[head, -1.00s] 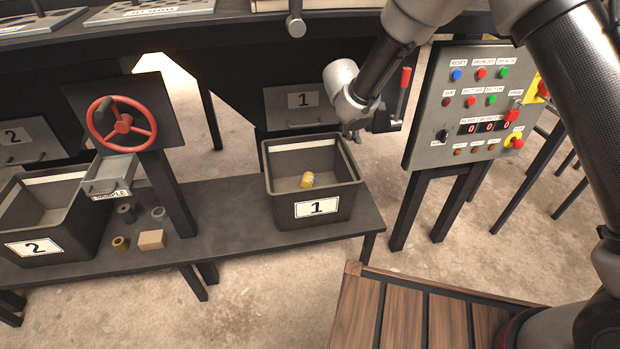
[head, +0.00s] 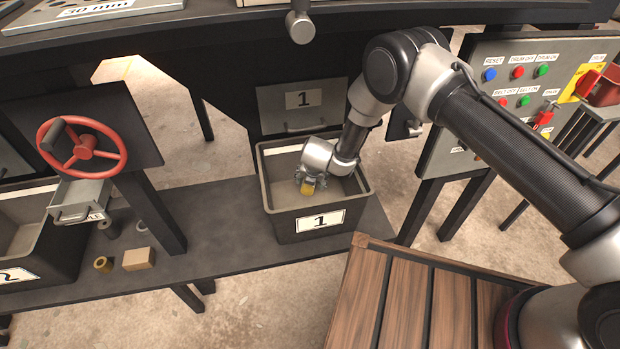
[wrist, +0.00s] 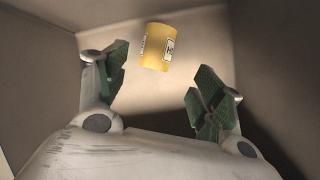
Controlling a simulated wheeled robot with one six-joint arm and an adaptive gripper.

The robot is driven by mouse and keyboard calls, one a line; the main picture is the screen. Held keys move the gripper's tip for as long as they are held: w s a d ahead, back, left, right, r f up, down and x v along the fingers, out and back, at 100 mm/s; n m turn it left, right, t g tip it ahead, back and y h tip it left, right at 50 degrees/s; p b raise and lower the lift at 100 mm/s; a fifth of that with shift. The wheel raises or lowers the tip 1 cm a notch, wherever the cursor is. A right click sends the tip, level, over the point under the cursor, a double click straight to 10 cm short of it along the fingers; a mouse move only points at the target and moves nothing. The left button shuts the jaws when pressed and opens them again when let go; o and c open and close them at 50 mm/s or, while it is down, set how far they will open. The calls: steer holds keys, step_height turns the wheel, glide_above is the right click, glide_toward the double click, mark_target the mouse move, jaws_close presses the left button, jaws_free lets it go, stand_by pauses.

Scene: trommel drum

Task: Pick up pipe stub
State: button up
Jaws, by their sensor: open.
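A short yellow cylinder with a small black-and-white label, which I take to be the pipe stub (head: 307,188), lies inside bin 1 (head: 281,226). In the wrist view the yellow pipe stub (wrist: 157,46) lies on the bin floor, a little beyond and between the fingertips. My gripper (head: 311,181) is down inside the bin, over the stub, and partly hides it in the head view. In the wrist view my gripper (wrist: 162,70) is open, with green-padded fingers apart and nothing held. I cannot tell the exact height gap to the stub.
The bin walls stand close around my gripper. A hatch marked 1 (head: 303,104) is behind the bin. To the left are a brass ring (head: 103,264), a tan block (head: 138,259), a small metal drawer (head: 80,203) and a red handwheel (head: 82,146). A control panel (head: 468,101) stands right.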

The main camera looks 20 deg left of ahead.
steer(key=x, duration=0.8)
steer(key=shift+a+f, duration=0.15)
steer(key=shift+a, duration=0.15)
steer(key=c, duration=0.9)
